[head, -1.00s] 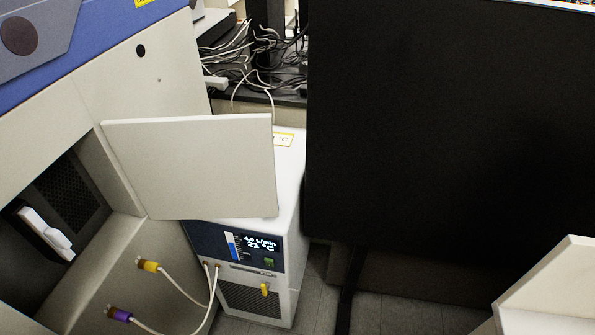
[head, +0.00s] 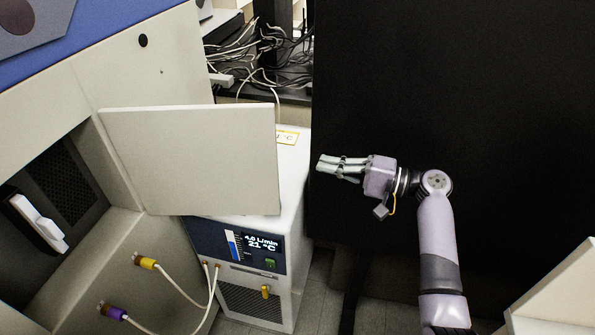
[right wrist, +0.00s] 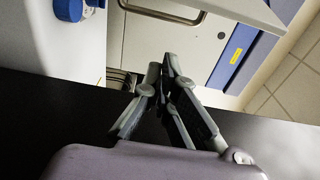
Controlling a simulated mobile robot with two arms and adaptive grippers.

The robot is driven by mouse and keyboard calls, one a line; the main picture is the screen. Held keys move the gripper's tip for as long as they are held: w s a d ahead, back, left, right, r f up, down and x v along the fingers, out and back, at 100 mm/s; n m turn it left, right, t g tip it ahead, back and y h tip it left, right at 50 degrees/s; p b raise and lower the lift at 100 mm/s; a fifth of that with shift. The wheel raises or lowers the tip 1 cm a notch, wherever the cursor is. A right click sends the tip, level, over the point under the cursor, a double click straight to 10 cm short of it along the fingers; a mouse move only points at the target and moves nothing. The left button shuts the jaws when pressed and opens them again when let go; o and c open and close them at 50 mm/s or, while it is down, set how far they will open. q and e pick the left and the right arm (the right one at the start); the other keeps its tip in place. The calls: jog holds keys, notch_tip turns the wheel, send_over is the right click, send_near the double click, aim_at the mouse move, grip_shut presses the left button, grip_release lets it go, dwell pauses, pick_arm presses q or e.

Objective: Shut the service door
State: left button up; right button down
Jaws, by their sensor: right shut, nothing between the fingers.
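The service door (head: 190,160) is a flat pale panel that stands open, swung out from the front of the large instrument cabinet (head: 125,75) in the head view. Its hinge side is at the left, beside the open recess (head: 62,200). My right gripper (head: 320,165) is shut and empty, to the right of the door's free edge and apart from it, in front of the black panel. The right wrist view shows its fingers (right wrist: 165,62) closed together, with a pale panel edge (right wrist: 225,10) beyond them. My left gripper is not in view.
A chiller (head: 245,260) with a lit display stands below and behind the door. A large black panel (head: 440,100) fills the right. Cables (head: 260,50) lie behind.

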jog(key=a+p, duration=0.5)
jog(key=a, duration=0.4)
jog(key=shift+s+a, duration=0.15)
jog(key=shift+a, duration=0.05)
jog(key=shift+s+d, duration=0.1)
